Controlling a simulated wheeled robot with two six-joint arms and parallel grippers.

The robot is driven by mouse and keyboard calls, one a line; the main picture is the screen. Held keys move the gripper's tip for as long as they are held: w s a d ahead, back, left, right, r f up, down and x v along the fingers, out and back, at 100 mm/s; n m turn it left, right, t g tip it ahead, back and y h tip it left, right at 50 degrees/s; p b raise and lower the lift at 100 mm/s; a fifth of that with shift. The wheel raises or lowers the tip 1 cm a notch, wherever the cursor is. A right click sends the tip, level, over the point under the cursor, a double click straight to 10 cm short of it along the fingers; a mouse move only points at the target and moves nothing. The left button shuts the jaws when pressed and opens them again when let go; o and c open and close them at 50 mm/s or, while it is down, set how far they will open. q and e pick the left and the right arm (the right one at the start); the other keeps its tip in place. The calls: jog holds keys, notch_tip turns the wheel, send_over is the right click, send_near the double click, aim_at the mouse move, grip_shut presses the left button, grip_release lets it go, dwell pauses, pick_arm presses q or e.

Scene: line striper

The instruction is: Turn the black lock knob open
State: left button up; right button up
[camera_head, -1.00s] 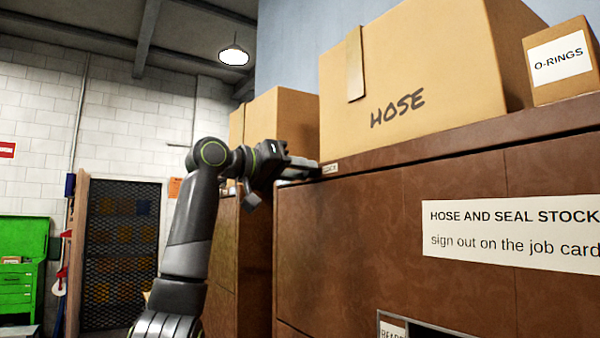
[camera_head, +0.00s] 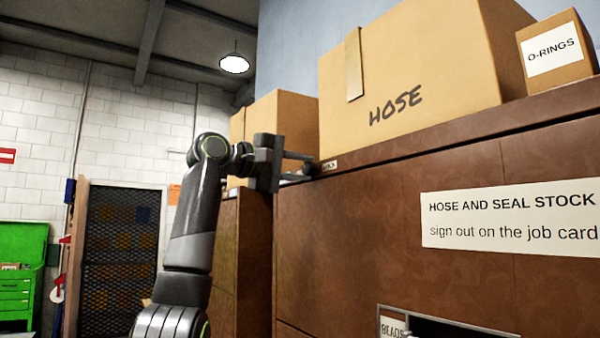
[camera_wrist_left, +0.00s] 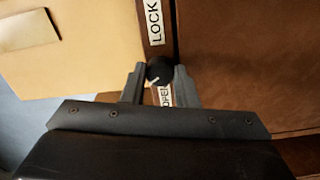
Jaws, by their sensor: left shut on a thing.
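The black lock knob (camera_wrist_left: 159,70) sits on a brown strip between a LOCK label (camera_wrist_left: 154,22) and an OPEN label (camera_wrist_left: 165,96) in the left wrist view. A white mark on the knob slants to the lower left in that view, on the OPEN side. My left gripper (camera_wrist_left: 160,77) is shut on the knob, one finger on each side. In the head view the left gripper (camera_head: 312,167) is at the cabinet's top front edge, its fingers one above the other, and the knob (camera_head: 311,169) is partly hidden between them. My right gripper is out of view.
The brown cabinet (camera_head: 360,230) fills the right side. A HOSE box (camera_head: 430,80) and an O-RINGS box (camera_head: 556,50) stand on top of it. Another cardboard box (camera_head: 285,110) is behind my left gripper. A green tool cabinet (camera_head: 18,270) is at the far left.

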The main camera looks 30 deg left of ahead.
pick_arm(q)
jog(key=shift+n+b, duration=0.3)
jog(key=shift+n, duration=0.9)
jog(key=o, duration=1)
jog(key=shift+s+a+f+b, duration=0.1)
jog(key=shift+s+a+b, duration=0.2)
jog(key=shift+s, duration=0.2)
jog(key=b+v, duration=0.4)
jog(key=v, duration=1.2)
jog(key=shift+s+b, duration=0.2)
jog(key=shift+b, duration=0.15)
